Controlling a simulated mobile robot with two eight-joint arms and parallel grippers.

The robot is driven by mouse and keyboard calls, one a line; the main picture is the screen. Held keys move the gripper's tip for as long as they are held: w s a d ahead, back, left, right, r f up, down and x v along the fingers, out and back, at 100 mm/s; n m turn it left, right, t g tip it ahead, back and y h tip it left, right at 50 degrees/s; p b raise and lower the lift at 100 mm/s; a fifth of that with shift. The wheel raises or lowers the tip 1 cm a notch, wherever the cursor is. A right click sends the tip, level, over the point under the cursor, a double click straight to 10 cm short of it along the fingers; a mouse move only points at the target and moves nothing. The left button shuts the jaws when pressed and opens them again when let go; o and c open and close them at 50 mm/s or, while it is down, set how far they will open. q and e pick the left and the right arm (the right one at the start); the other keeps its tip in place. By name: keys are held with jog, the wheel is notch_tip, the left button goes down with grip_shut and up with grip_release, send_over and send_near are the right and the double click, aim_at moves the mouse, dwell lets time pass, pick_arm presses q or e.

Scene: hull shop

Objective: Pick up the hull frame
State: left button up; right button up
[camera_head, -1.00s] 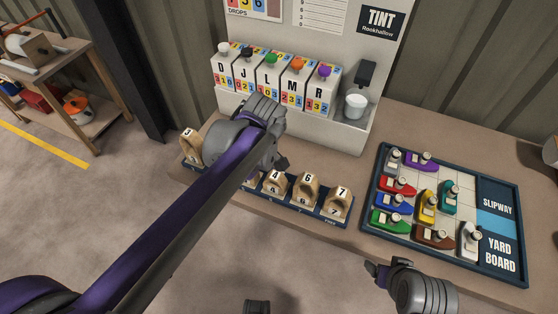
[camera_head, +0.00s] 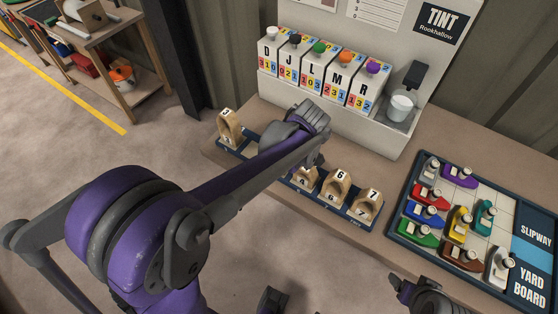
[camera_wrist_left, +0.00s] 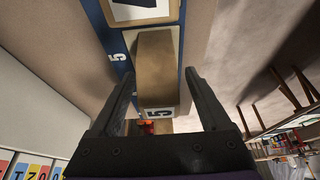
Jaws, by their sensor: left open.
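Several wooden arch-shaped hull frames stand in a row on a dark blue numbered rack (camera_head: 318,198). Frame 3 (camera_head: 229,130) stands at the left end; frame 6 (camera_head: 338,188) and frame 7 (camera_head: 368,207) stand at the right. In the left wrist view, a hull frame marked 5 (camera_wrist_left: 156,70) sits beside a rack label 5, between my fingers. My left gripper (camera_head: 314,160) is over the rack; its fingers (camera_wrist_left: 160,76) are open on either side of that frame, with no clear contact. My left forearm hides part of the rack. My right gripper (camera_head: 400,288) is near the bottom edge, away from the frames.
A tint dispenser (camera_head: 392,125) with several lettered boxes stands behind the rack. The yard board (camera_head: 398,232) with several coloured boats lies to the right. Some bench (camera_head: 395,165) surface is bare between rack, dispenser and board. A wooden cart (camera_head: 125,85) stands at far left.

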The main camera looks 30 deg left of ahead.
pick_arm(q)
jog(key=shift+w+a+f, duration=0.1)
jog(key=shift+a+f, duration=0.15)
jog(key=shift+f, duration=0.4)
grip_shut()
